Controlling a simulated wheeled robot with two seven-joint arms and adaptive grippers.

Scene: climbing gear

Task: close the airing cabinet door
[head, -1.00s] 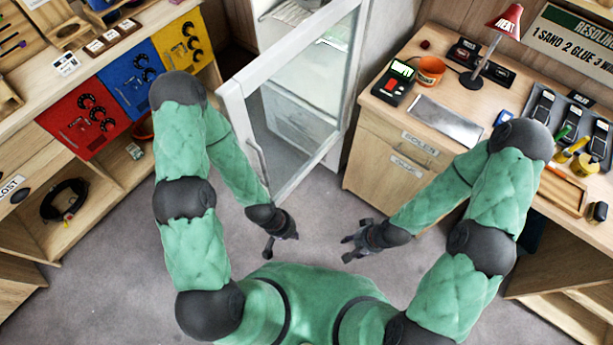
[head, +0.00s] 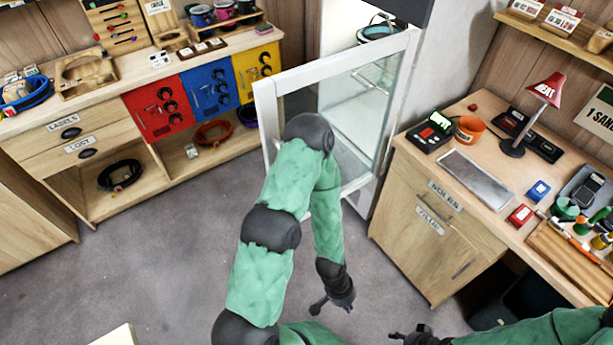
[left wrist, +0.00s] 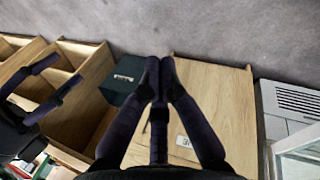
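The airing cabinet door (head: 393,110) is a glass panel in a white frame, standing open and swung out into the room. The white cabinet interior (head: 346,42) shows behind it. My left arm hides the door's lower left part. My left gripper (head: 332,306) is open and empty above the floor, in front of and below the door, apart from it. Its dark fingers also show in the left wrist view (left wrist: 158,72). My right gripper (head: 408,335) is at the bottom edge, open and empty; it also shows in the left wrist view (left wrist: 55,78).
A wooden bench (head: 425,215) with a lamp (head: 545,90) and tools stands right of the door. Drawers and shelves (head: 75,130) with red, blue and yellow panels line the left wall. The grey floor (head: 170,270) between them is clear.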

